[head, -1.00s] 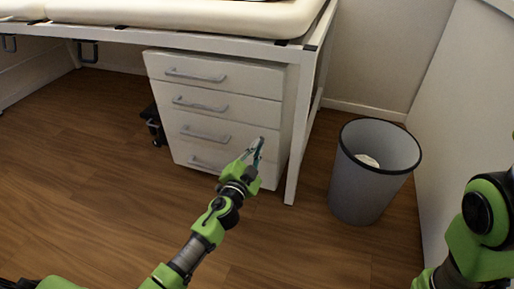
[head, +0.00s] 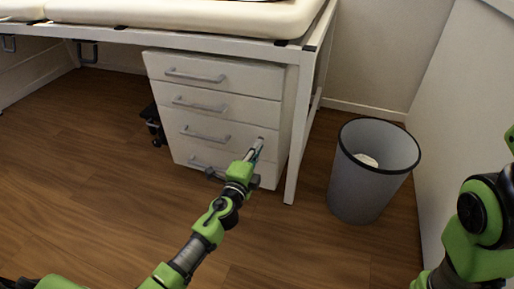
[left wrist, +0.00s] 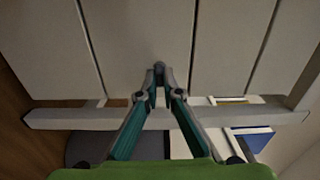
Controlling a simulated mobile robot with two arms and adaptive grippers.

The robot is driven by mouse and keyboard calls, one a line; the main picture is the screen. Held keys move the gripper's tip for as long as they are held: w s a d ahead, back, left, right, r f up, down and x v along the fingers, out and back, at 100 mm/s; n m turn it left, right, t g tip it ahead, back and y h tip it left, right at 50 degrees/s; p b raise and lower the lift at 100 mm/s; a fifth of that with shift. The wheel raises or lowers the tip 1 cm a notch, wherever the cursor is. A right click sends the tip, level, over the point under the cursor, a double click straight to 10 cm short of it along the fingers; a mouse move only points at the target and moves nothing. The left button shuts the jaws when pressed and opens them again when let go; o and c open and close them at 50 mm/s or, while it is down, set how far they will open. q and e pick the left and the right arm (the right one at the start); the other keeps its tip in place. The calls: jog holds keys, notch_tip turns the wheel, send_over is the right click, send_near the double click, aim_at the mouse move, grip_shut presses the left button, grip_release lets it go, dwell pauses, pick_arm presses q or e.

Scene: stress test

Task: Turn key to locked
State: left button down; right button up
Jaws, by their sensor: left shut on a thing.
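A white drawer cabinet (head: 225,77) stands under the bed-like table. My left gripper (head: 259,146) reaches the right edge of its front, near the lower drawers. In the left wrist view, the teal fingers of my left gripper (left wrist: 160,88) come together on a small dark grey piece, apparently the key (left wrist: 159,67), against the pale drawer fronts. The fingers hide most of it, and I cannot tell the angle of the key or any lock marking. My right gripper is out of view; only part of my right arm shows at the right edge.
A grey waste bin (head: 352,186) with a dark rim stands right of the cabinet. A white table leg (head: 297,140) runs close beside the cabinet's right side. Metal handles (head: 195,75) stick out from the drawers. The wooden floor (head: 90,190) at left is clear.

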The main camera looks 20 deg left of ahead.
pick_arm(q)
jog(key=shift+m, duration=0.4)
jog(key=c, duration=2.2)
grip_release()
jog(key=s, duration=1.2)
jog(key=shift+a, duration=0.2)
